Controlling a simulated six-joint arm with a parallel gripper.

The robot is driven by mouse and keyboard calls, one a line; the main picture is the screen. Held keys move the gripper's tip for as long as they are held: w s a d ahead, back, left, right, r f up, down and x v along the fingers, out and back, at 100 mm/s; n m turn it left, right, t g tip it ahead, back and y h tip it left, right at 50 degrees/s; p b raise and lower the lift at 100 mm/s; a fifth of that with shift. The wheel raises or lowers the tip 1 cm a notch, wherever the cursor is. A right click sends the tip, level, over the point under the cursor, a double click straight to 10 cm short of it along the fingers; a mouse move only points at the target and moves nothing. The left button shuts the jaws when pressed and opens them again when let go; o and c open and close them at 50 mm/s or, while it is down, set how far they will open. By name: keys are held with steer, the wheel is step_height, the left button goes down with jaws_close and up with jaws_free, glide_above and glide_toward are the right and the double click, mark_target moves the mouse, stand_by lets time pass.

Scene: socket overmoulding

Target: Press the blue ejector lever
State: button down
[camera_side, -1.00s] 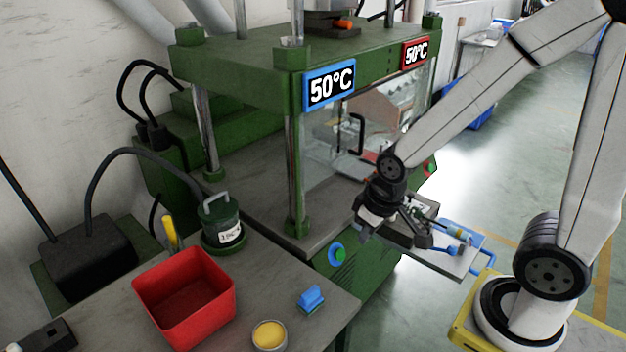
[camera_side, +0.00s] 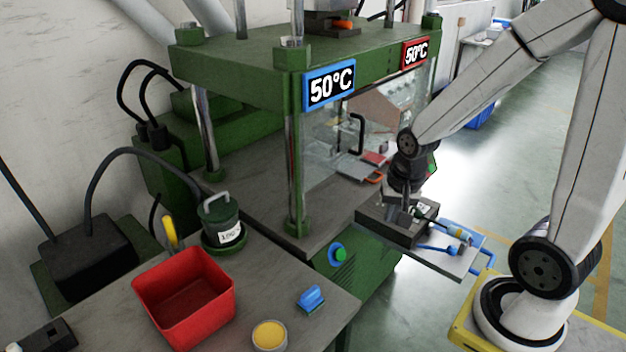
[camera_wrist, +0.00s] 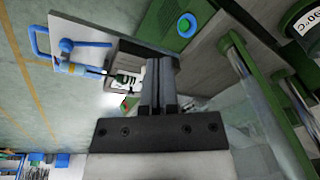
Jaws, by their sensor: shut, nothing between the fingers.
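The blue ejector lever (camera_side: 438,248) lies low on a metal plate (camera_side: 462,266), beside a blue-ended cylinder (camera_side: 458,232). The lever also shows in the wrist view (camera_wrist: 66,46), at the upper left. My gripper (camera_side: 405,218) points down over the dark mould block (camera_side: 376,214), to the left of the lever and apart from it. In the wrist view my gripper (camera_wrist: 160,62) has its fingers together with nothing between them. The fingers cover part of the mould block in that view. I cannot tell whether the fingertips touch the block.
A blue loop handle (camera_side: 487,262) sticks out at the plate's right end. The green press (camera_side: 330,225) with its posts and clear guard stands left of my gripper. A red bin (camera_side: 185,305) and a small blue part (camera_side: 311,298) are on the front bench.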

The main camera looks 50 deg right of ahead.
steer(key=s+d+m+g, duration=0.1)
steer(key=s+d+m, duration=0.2)
steer(key=d+m, duration=0.6)
steer(key=r+m, duration=0.2)
steer(key=m, duration=1.4)
glide_above(453, 247)
steer(key=shift+g, duration=0.4)
steer(key=shift+f, duration=0.2)
steer(key=shift+f, duration=6.85)
steer(key=shift+f, duration=0.1)
